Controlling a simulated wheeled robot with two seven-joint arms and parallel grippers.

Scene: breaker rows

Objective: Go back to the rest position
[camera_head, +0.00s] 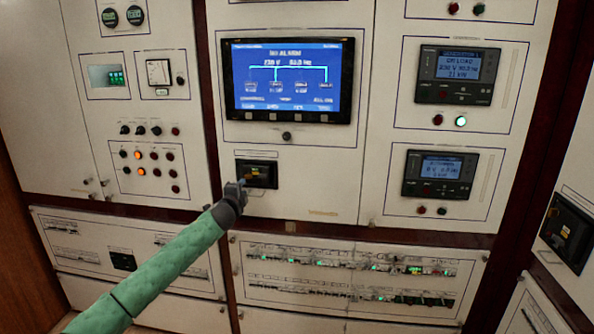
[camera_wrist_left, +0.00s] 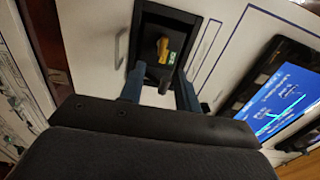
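My left gripper (camera_head: 244,182) reaches in from the lower left on a green-sleeved arm. It is in front of the lower left part of a black switch unit (camera_head: 262,172) set in the white panel below the big screen. In the left wrist view, the same unit (camera_wrist_left: 168,38) shows with a yellow handle and a small green label. The two fingers of the left gripper (camera_wrist_left: 161,80) are apart, with a dark part of the unit seen between them. I cannot tell whether they touch it. My right gripper is in neither view.
A big blue screen (camera_head: 288,80) is above the switch unit. Breaker rows (camera_head: 350,278) with green lights run along the low panel. Lit orange lamps (camera_head: 141,171) are on the left panel. Another black unit (camera_head: 567,232) is at the far right. A thin metal handle (camera_wrist_left: 122,48) is beside the unit.

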